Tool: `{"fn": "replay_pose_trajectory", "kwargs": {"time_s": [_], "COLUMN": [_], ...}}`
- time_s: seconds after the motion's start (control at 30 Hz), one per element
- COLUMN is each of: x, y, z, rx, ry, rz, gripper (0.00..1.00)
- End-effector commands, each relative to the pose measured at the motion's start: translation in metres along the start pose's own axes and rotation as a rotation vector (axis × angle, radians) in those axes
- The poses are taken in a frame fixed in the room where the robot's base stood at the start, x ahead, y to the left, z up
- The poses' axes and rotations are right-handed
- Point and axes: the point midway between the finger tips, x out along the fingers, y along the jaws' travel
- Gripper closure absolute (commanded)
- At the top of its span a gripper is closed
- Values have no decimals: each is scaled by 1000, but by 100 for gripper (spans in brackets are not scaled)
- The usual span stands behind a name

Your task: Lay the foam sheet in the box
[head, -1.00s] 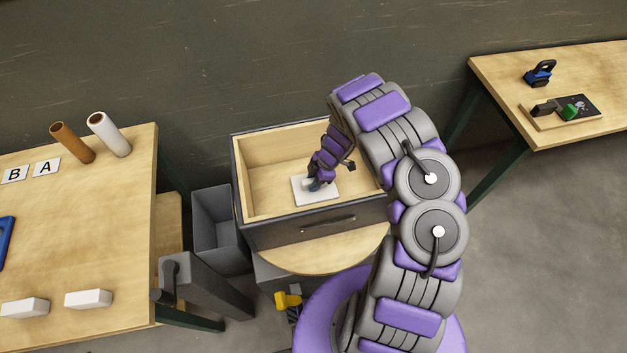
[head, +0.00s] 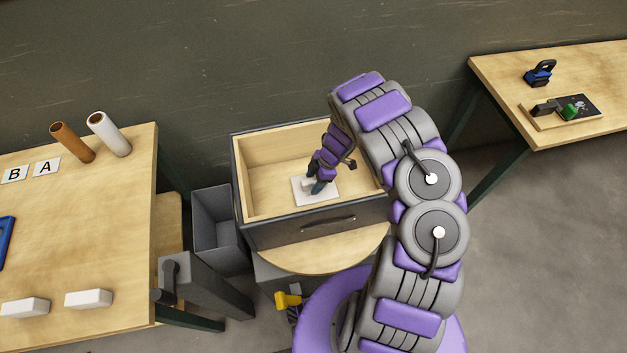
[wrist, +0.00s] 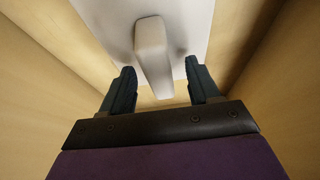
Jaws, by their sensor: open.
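The foam sheet (head: 322,194) is a thin white rectangle lying inside the wooden box (head: 262,232), near the middle of its floor. In the wrist view the sheet (wrist: 100,18) has a raised white grip block (wrist: 152,50) standing on it. My gripper (head: 313,188) is down inside the box, just over the sheet. In the wrist view my gripper (wrist: 158,75) is open, with one finger on each side of the block and gaps showing between. The fingers hide part of the sheet in the head view.
The box stands on a round wooden top (head: 320,258). A grey bin (head: 215,232) is left of it. The left table (head: 90,240) holds two rolls, letter cards and white blocks. The right table (head: 540,75) holds a blue clamp-like item and a small board.

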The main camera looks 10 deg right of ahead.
Motion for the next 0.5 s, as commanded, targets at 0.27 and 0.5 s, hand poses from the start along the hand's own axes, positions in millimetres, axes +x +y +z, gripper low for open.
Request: {"fn": "replay_pose_trajectory", "kwargs": {"time_s": [0.27,0.5], "x": [-56,-110], "y": [2,2], "z": [0,1], "rx": [-1,0], "ry": [-4,-4], "rz": [4,4], "gripper": [39,39]}}
